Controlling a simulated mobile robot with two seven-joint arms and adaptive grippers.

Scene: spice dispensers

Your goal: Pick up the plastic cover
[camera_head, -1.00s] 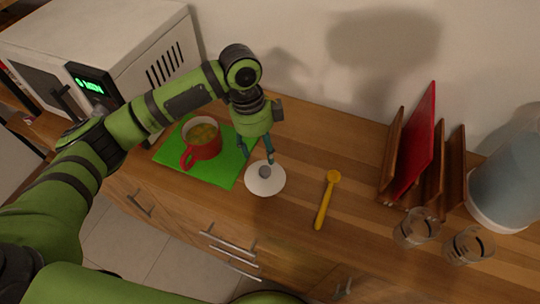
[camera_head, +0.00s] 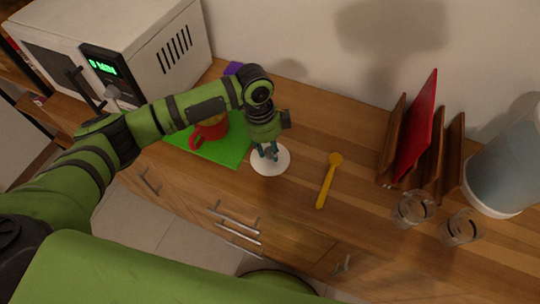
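The plastic cover (camera_head: 276,167) is a white round disc lying on the wooden counter, just right of the green mat. Its grey knob is now hidden behind my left gripper. My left gripper (camera_head: 267,157) points down over the middle of the cover, with its teal fingers at the knob's place. I cannot tell whether the fingers are apart around the knob or shut on it. The cover appears to rest flat on the counter. My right gripper is not in view.
A red mug (camera_head: 210,132) stands on the green mat (camera_head: 228,152), partly behind my arm. A yellow spoon (camera_head: 328,181) lies right of the cover. A rack (camera_head: 440,165) with a red board, two glasses (camera_head: 412,208) and a microwave (camera_head: 130,35) flank the counter.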

